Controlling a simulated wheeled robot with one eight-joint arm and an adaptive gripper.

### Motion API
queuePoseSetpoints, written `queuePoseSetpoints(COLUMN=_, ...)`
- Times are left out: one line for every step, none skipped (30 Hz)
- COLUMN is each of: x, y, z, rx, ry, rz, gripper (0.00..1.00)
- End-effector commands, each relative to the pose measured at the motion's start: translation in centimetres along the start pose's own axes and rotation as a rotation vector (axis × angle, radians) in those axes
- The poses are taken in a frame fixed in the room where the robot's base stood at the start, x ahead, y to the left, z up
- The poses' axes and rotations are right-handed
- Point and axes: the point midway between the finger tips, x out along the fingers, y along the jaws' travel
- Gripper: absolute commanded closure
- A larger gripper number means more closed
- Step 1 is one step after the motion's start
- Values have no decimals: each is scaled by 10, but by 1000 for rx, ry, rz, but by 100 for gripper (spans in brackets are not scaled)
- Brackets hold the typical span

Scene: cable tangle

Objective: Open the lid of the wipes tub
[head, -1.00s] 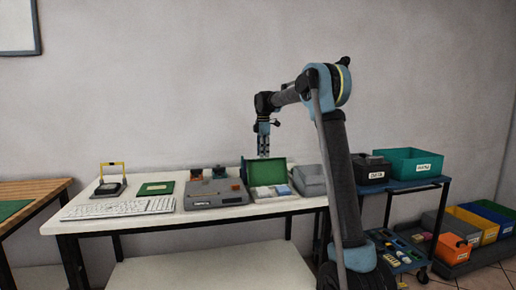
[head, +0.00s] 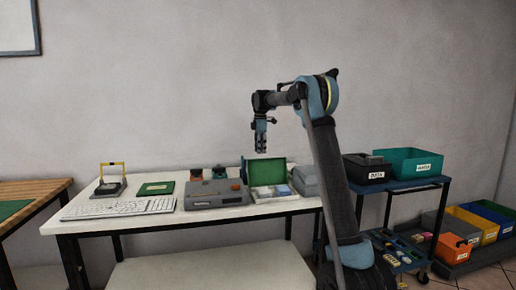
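I cannot make out for certain which object is the wipes tub. A small green case (head: 268,168) stands on the white table with its green lid raised, and white and light blue items show at its front. A closed grey box (head: 306,180) stands just right of it, partly hidden by my arm. My gripper (head: 261,151) points down above the back of the table, in front of the wall and just over the green lid in the picture. It appears to hold nothing. Its fingers are too small to tell whether they are open.
The white table (head: 100,222) carries a keyboard (head: 118,207), a grey device (head: 216,194), a green board (head: 155,188) and a yellow-handled stand (head: 111,180). A trolley on the right holds a black bin (head: 366,170) and a teal bin (head: 408,163). Coloured bins stand on the floor beyond.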

Motion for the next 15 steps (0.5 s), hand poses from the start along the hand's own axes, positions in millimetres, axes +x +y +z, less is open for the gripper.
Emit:
queuePoseSetpoints(x=0, y=4, z=0, rx=0, ry=0, rz=0, gripper=72)
queuePoseSetpoints(x=0, y=5, z=0, rx=0, ry=0, rz=0, gripper=72)
queuePoseSetpoints(x=-1, y=8, z=0, rx=0, ry=0, rz=0, gripper=72)
queuePoseSetpoints(x=-1, y=9, z=0, rx=0, ry=0, rz=0, gripper=72)
queuePoseSetpoints(x=-1, y=11, z=0, rx=0, ry=0, rz=0, gripper=72)
queuePoseSetpoints(x=-1, y=13, z=0, rx=0, ry=0, rz=0, gripper=72)
queuePoseSetpoints(x=-1, y=14, z=0, rx=0, ry=0, rz=0, gripper=72)
queuePoseSetpoints(x=-1, y=16, z=0, rx=0, ry=0, rz=0, gripper=72)
queuePoseSetpoints(x=-2, y=19, z=0, rx=0, ry=0, rz=0, gripper=72)
queuePoseSetpoints(x=-2, y=20, z=0, rx=0, ry=0, rz=0, gripper=72)
queuePoseSetpoints(x=-2, y=22, z=0, rx=0, ry=0, rz=0, gripper=72)
queuePoseSetpoints(x=-2, y=24, z=0, rx=0, ry=0, rz=0, gripper=72)
queuePoseSetpoints(x=-2, y=25, z=0, rx=0, ry=0, rz=0, gripper=72)
queuePoseSetpoints(x=-2, y=27, z=0, rx=0, ry=0, rz=0, gripper=72)
queuePoseSetpoints(x=-3, y=30, z=0, rx=0, ry=0, rz=0, gripper=72)
